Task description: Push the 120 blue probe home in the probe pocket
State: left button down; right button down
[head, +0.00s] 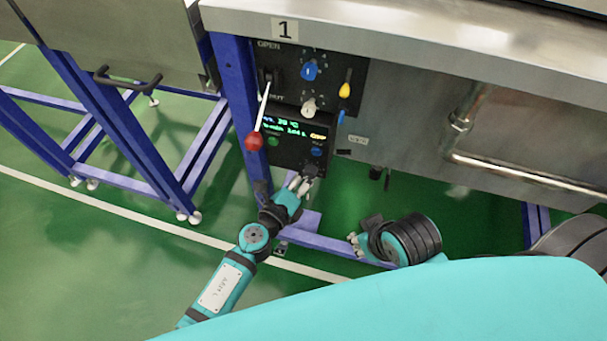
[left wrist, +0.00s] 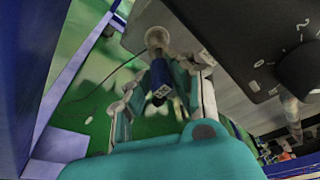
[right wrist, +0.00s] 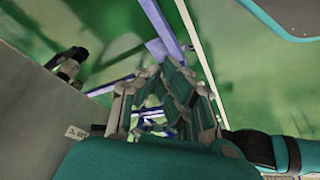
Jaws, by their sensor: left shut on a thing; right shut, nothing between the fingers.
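The blue probe (left wrist: 160,80) is between the fingers of my left gripper (left wrist: 165,105) in the left wrist view. It carries a small white tag, whose text is too small to read. My left gripper is shut on it, just below the control panel. A round grey piece (left wrist: 157,38) shows at the probe's far end; I cannot tell whether it is the probe pocket or how deep the probe sits. In the head view my left gripper (head: 300,185) hides the probe. My right gripper (head: 357,243) is shut and empty, low and right of the left one.
The control panel (head: 285,140) has a red-ball lever (head: 254,141), a blue knob (head: 309,70), a pale knob (head: 309,106) and a yellow lever (head: 345,89). A blue frame leg (head: 236,85) stands left of it. A pipe (head: 470,125) runs at right. Open green floor lies below.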

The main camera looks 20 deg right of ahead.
pick_arm(q)
jog(key=shift+w+d, duration=0.25)
jog(key=shift+w, duration=0.1)
pick_arm(e)
jog(key=shift+w+a, duration=0.1)
jog(key=shift+w, duration=0.15)
pick_arm(q)
jog(key=shift+w+d, duration=0.15)
jog(key=shift+w, duration=0.1)
pick_arm(e)
jog(key=shift+w+r+t, duration=0.1)
jog(key=shift+w+t, duration=0.2)
pick_arm(q)
jog(key=shift+w+d, duration=0.2)
jog(key=shift+w, duration=0.05)
pick_arm(e)
jog(key=shift+w+a+r, duration=0.1)
jog(key=shift+w+a, duration=0.05)
jog(key=shift+w, duration=0.15)
pick_arm(q)
jog(key=shift+w+d, duration=0.15)
jog(key=shift+w, duration=0.1)
pick_arm(e)
jog(key=shift+w+a+t, duration=0.1)
jog(key=shift+w+t, duration=0.15)
jog(key=shift+t, duration=0.05)
pick_arm(q)
jog(key=c, duration=1.1)
grip_release()
jog(key=shift+o, duration=0.2)
